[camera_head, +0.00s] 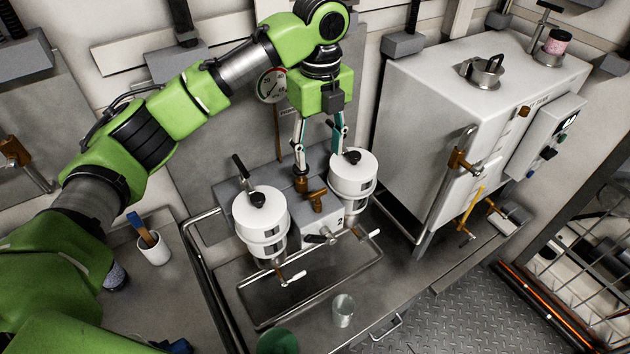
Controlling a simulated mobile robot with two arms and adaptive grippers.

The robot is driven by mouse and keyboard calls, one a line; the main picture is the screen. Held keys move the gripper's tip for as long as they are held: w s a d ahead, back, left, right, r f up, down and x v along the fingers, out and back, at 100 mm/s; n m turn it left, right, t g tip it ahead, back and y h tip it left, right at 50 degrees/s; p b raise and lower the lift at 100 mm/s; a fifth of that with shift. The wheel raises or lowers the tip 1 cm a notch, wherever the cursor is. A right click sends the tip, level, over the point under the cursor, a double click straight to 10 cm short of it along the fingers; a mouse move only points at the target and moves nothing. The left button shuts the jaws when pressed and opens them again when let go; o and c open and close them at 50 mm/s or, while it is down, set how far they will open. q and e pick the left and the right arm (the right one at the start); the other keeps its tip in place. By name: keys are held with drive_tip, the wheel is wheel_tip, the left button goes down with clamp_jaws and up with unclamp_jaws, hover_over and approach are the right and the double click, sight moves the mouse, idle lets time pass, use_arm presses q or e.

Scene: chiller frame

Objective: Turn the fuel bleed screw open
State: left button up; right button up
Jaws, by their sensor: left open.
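A twin filter unit with two white canisters stands on the steel bench. The right canister (352,182) has a black knob (352,156) on its lid, and the left canister (261,222) has a black knob (257,199) with a lever beside it. I cannot tell for certain which part is the fuel bleed screw. My left gripper (319,158) is open and points down, its fingers apart. Its right finger shows beside the right canister's knob; contact cannot be told. Its left finger ends above a brass fitting (302,184) between the canisters. My right gripper is not in view.
A brass handle (316,199) sits between the canisters. A round gauge (272,86) is behind my left gripper. A large white box (425,110) stands to the right. A drip tray (262,314), a clear glass (343,310) and a white cup (154,251) are on the bench.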

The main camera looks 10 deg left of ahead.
sight(318, 192)
use_arm(q)
wheel_tip(318, 192, down, 4)
drive_tip(key=shift+s+r+p, duration=0.1)
drive_tip(key=shift+p, duration=0.2)
wheel_tip(318, 192, down, 2)
drive_tip(key=shift+a+f, duration=0.1)
drive_tip(key=f, duration=0.2)
drive_tip(key=f+p, duration=0.1)
drive_tip(key=f, duration=0.1)
drive_tip(key=shift+w+f, duration=0.2)
drive_tip(key=shift+f, duration=0.7)
drive_tip(key=shift+c, duration=0.7)
drive_tip(key=shift+r, duration=0.1)
drive_tip(key=c, duration=1)
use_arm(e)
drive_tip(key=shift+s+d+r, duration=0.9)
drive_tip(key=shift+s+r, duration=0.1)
